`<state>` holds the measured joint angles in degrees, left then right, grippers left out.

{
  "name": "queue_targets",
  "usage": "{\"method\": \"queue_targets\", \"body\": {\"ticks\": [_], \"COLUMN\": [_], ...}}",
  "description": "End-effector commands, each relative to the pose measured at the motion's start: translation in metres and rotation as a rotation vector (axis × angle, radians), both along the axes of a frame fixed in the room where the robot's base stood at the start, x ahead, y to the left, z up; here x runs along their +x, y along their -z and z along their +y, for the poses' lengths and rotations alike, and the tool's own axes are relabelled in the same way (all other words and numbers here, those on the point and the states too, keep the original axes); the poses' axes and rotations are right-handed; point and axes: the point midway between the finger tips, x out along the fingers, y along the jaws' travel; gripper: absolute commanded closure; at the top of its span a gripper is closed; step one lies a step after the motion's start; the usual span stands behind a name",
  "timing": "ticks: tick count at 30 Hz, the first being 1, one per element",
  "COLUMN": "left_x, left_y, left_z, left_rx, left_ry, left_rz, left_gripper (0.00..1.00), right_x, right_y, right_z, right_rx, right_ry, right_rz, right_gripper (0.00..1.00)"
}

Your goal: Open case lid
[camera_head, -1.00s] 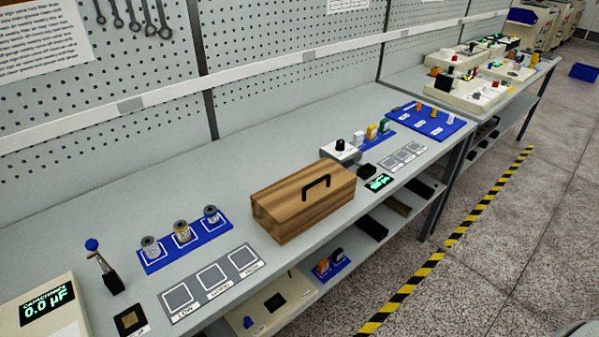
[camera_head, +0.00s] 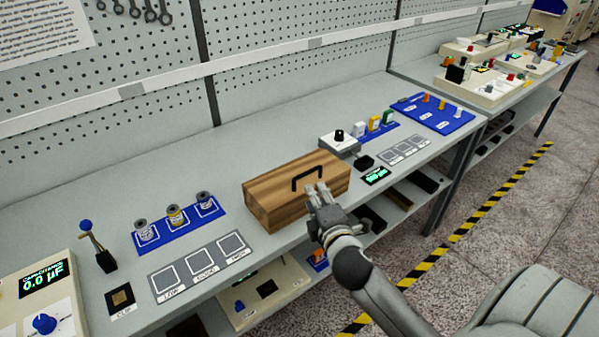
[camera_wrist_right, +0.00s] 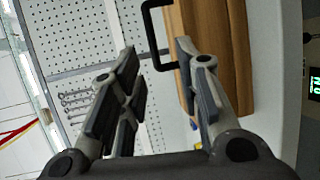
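The wooden case (camera_head: 275,199) stands on the grey bench with its lid shut and a black handle (camera_head: 307,178) on top. My right gripper (camera_head: 318,190) is at the front right edge of the case, close to the handle. In the right wrist view its two fingers (camera_wrist_right: 155,70) are spread apart with nothing between them. The case (camera_wrist_right: 215,45) shows there behind the right finger, and its black handle (camera_wrist_right: 153,30) lies just beyond the fingertips. I cannot tell whether a finger touches the case. My left gripper is not in view.
A blue tray with several spools (camera_head: 178,222) and a grey three-square mat (camera_head: 204,266) lie left of the case. A white box with a black knob (camera_head: 339,143) and a blue board (camera_head: 433,113) stand to the right. The bench's front edge runs below the case.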

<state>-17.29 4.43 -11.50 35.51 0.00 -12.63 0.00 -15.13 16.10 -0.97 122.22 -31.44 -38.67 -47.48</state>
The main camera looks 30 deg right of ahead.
Motion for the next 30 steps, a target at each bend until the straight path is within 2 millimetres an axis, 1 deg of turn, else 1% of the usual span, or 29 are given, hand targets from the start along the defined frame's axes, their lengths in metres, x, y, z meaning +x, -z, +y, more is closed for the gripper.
{"method": "queue_targets", "body": {"ticks": [1,3,7,15,21,25,30], "left_x": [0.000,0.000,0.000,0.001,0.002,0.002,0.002], "left_y": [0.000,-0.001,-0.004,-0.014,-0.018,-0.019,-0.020], "left_z": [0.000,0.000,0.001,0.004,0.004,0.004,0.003], "left_rx": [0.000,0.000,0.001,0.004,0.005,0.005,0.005], "left_ry": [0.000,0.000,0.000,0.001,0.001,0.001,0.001], "left_rz": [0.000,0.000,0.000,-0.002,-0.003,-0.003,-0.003], "left_gripper": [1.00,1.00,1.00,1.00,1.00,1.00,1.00], "right_x": [0.000,0.003,0.014,0.057,0.083,0.094,0.100], "right_y": [-0.007,-0.010,-0.009,-0.001,0.005,0.008,0.010], "right_z": [-0.001,-0.002,-0.006,-0.020,-0.028,-0.032,-0.034], "right_rx": [-0.012,-0.020,-0.020,-0.019,-0.017,-0.016,-0.016], "right_ry": [0.001,0.001,0.001,0.001,0.000,0.001,0.000], "right_rz": [-0.009,-0.015,-0.014,-0.013,-0.013,-0.013,-0.013], "right_gripper": [0.69,0.69,0.69,0.69,0.69,0.69,0.69]}}
